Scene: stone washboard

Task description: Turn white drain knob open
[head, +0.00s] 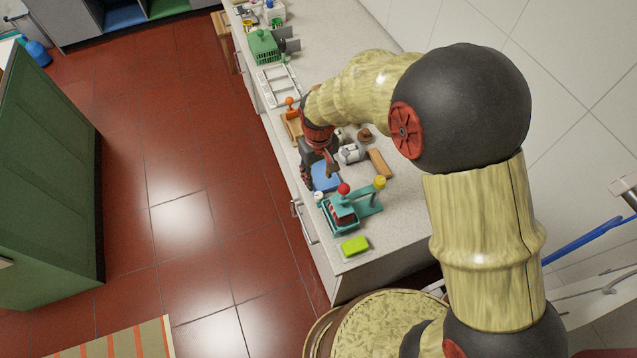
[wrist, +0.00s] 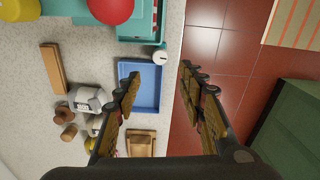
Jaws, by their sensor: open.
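A small white knob (wrist: 160,57) sits at the corner of a teal fixture (wrist: 140,33) in the wrist view. It also shows in the head view (head: 319,196), at the left front corner of the teal fixture (head: 343,222). My gripper (head: 318,174) is above the counter's front edge, over a shallow blue tray (head: 325,182). In the wrist view my gripper (wrist: 160,72) is open and empty, with its fingers apart. The knob appears ahead of the gap between the fingertips. I see no contact with it. How the knob is turned is too small to tell.
A red ball (wrist: 110,8) tops the fixture, near a yellow one (head: 380,182). A wooden block (head: 379,163) and a grey-white device (head: 350,153) stand beside the tray. A green sponge (head: 355,245) lies near the counter end. Open red floor (head: 190,210) lies left.

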